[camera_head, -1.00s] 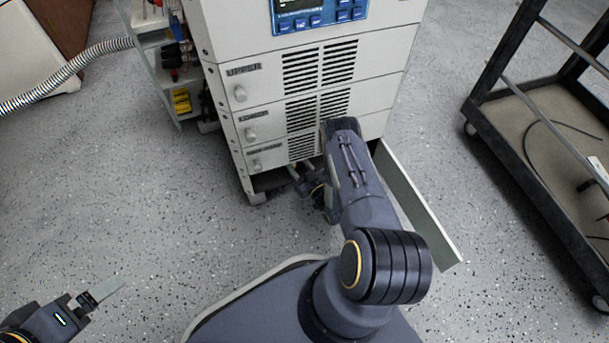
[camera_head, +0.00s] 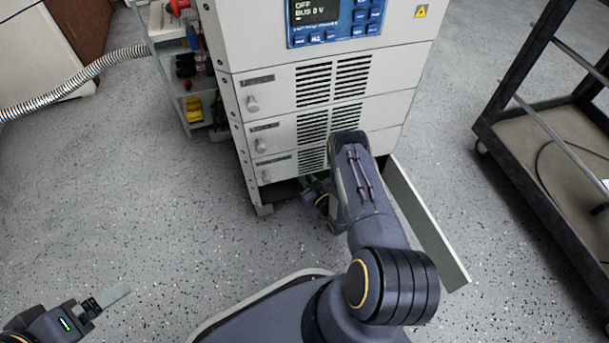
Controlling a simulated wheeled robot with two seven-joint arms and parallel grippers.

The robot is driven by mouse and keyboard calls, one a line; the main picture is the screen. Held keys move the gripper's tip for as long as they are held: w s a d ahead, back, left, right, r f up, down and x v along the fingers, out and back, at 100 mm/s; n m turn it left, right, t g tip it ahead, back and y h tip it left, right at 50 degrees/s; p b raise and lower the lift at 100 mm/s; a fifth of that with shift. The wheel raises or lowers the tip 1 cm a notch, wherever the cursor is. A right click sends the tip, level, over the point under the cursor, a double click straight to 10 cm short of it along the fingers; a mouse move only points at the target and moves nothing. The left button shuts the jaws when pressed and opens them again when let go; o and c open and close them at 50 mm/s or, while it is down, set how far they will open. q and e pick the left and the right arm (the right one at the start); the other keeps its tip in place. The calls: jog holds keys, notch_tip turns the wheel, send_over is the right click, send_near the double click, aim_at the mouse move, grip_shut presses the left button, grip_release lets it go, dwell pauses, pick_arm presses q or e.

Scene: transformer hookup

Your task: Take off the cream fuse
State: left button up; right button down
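No cream fuse can be made out in the head view. A white cabinet (camera_head: 285,130) with vented drawer fronts stands ahead, and its bottom panel (camera_head: 428,225) hangs open to the right. My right arm reaches down in front of the cabinet. My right gripper (camera_head: 308,190) is at the dark opening under the lowest drawer, mostly hidden by the arm, so its fingers cannot be read. My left gripper (camera_head: 112,296) is at the lower left over the floor, far from the cabinet.
A blue display panel (camera_head: 333,20) on the cabinet reads OFF and BUS 0 V. A shelf cart with tools (camera_head: 187,75) stands left of the cabinet. A dark-framed cart (camera_head: 540,125) stands at the right. A ribbed hose (camera_head: 75,78) runs at the left. The floor between is clear.

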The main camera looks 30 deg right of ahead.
jog(key=shift+s+a+p, duration=0.2)
jog(key=shift+s+p, duration=0.05)
jog(key=shift+s, duration=0.6)
jog(key=shift+s+a+p, duration=0.2)
jog(key=shift+s+p, duration=0.05)
jog(key=shift+s, duration=0.6)
jog(key=shift+s+a+p, duration=0.2)
jog(key=shift+s+p, duration=0.05)
jog(key=shift+s, duration=0.55)
jog(key=shift+s+a+p, duration=0.2)
jog(key=shift+s+p, duration=0.05)
jog(key=shift+s, duration=0.55)
jog(key=shift+s+a+p, duration=0.2)
jog(key=shift+s+p, duration=0.05)
jog(key=shift+s, duration=0.55)
